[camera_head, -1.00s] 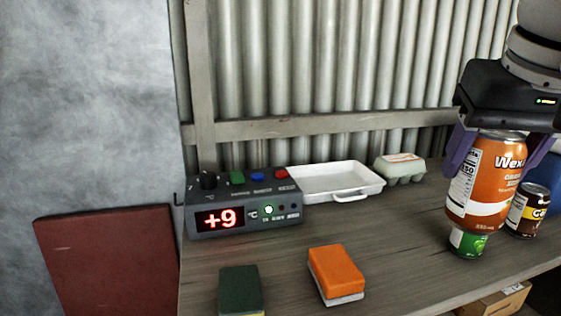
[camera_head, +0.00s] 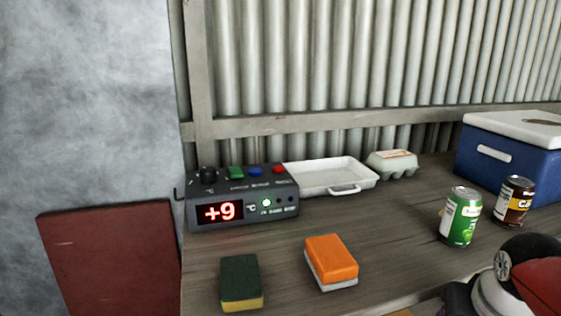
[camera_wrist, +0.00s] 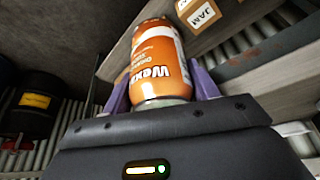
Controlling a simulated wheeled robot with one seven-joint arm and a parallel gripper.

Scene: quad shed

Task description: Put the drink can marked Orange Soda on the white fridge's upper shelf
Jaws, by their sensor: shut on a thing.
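The orange can (camera_wrist: 158,55), with "Wexa"-like lettering and smaller words that look like an orange drink name, is in my gripper (camera_wrist: 160,85) in the wrist view. The purple fingers are shut on its two sides. In the head view the can and my gripper are out of sight; only part of my arm shows at the lower right. The white fridge does not show clearly in either view.
On the bench stand a green can (camera_head: 460,216), a brown can (camera_head: 515,201), a blue cooler (camera_head: 510,160), an egg carton (camera_head: 392,164), a white tray (camera_head: 335,177), a control box (camera_head: 243,198) and two sponges (camera_head: 331,262). A box marked JAM (camera_wrist: 203,15) and a dark barrel (camera_wrist: 35,105) show in the wrist view.

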